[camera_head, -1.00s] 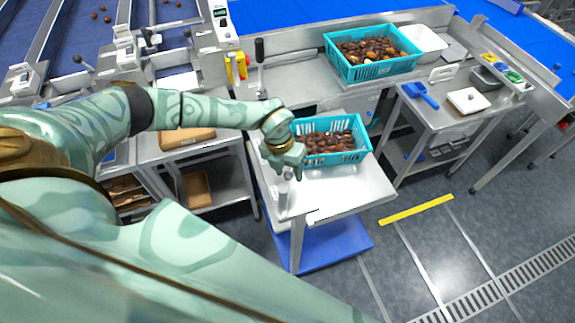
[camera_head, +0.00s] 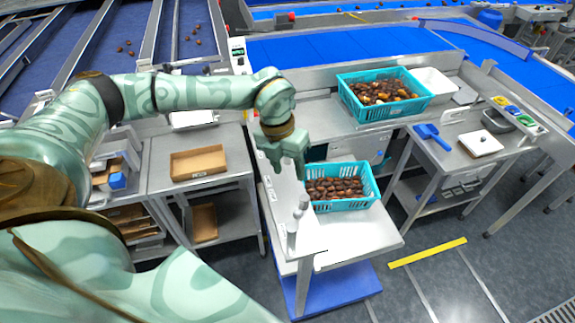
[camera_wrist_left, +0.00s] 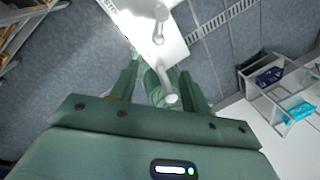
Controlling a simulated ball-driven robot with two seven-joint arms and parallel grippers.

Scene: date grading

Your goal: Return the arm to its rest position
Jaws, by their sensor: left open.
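My left arm comes in from the left in the head view, and its gripper (camera_head: 284,172) points down above the white-topped cart (camera_head: 345,235), just left of a turquoise crate (camera_head: 345,204) of dark dates. The gripper is open and I see nothing held in it. In the left wrist view the two fingers (camera_wrist_left: 158,85) stand apart, with a metal post with a rounded end (camera_wrist_left: 168,97) showing between them in the picture; I cannot tell how near it is. My right gripper is in neither view.
Two metal posts (camera_head: 291,236) stand on the cart near the gripper. A second turquoise crate (camera_head: 384,112) of dates sits on the bench behind. A cardboard tray (camera_head: 199,163) rests on the left table. A blue scoop (camera_head: 433,138) lies on the right table. Open floor lies at front right.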

